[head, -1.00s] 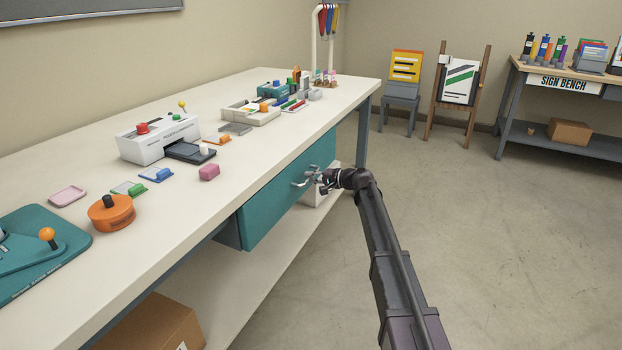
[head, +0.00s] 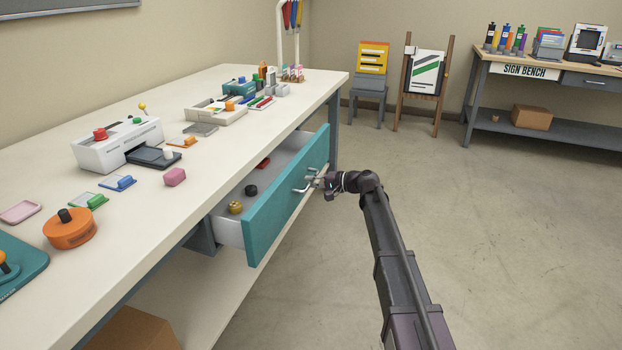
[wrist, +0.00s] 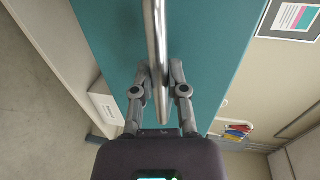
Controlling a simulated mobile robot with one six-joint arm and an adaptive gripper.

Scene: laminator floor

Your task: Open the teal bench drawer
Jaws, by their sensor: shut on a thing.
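The teal bench drawer (head: 290,197) is pulled partway out from under the white-topped bench. Its grey inside shows a yellow-brown round thing (head: 235,207), a black knob-like thing (head: 251,190) and a red thing (head: 263,163). A metal bar handle (head: 303,188) is on the drawer's front. My gripper (head: 318,182) is at the handle from the aisle side. In the wrist view, the gripper's two fingers (wrist: 160,88) are closed on either side of the handle (wrist: 156,40), with the teal front (wrist: 110,30) behind it.
The bench top (head: 170,215) carries a white machine (head: 117,145), an orange round tool (head: 70,229) and several small coloured things. A cardboard box (head: 135,328) sits on the lower shelf. Open floor (head: 480,220) lies to the right, before the sign bench (head: 560,75).

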